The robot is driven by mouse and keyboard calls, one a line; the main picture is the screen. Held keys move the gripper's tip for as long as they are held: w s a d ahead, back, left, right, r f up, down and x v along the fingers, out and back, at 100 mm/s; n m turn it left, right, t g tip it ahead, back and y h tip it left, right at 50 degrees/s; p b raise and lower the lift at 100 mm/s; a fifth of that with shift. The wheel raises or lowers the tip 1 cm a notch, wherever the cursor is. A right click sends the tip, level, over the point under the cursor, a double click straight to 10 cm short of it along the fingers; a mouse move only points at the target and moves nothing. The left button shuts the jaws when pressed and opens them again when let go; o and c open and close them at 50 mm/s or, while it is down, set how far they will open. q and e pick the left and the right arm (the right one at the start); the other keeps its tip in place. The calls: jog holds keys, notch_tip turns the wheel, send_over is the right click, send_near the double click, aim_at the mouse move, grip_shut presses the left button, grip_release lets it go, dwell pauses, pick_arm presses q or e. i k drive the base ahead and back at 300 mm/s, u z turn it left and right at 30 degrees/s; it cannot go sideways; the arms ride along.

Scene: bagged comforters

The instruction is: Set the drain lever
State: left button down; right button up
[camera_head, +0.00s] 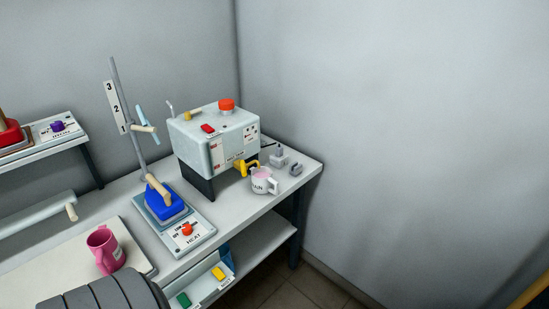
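A pale grey box-shaped machine (212,139) stands on dark legs near the far right end of the white table. A yellow tap-like lever (241,167) sticks out low on its front right side; it looks like the drain lever, but its exact setting is too small to tell. A white mug (261,184) with pink in its top stands just below and right of this lever. A red knob (226,104) and a red switch (208,128) sit on the machine's top. Neither of my grippers is in view.
A blue press on a HEAT base (187,235) stands in front of the machine, beside a tilted pole marked with numbers (116,106). A pink mug (104,250) stands at left. Small grey blocks (280,158) lie right of the machine. A lower shelf (262,252) holds colored items.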

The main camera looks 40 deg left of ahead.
aim_at(242, 164)
jog(key=z, duration=0.05)
jog(key=i, duration=0.8)
jog(key=u, duration=1.9)
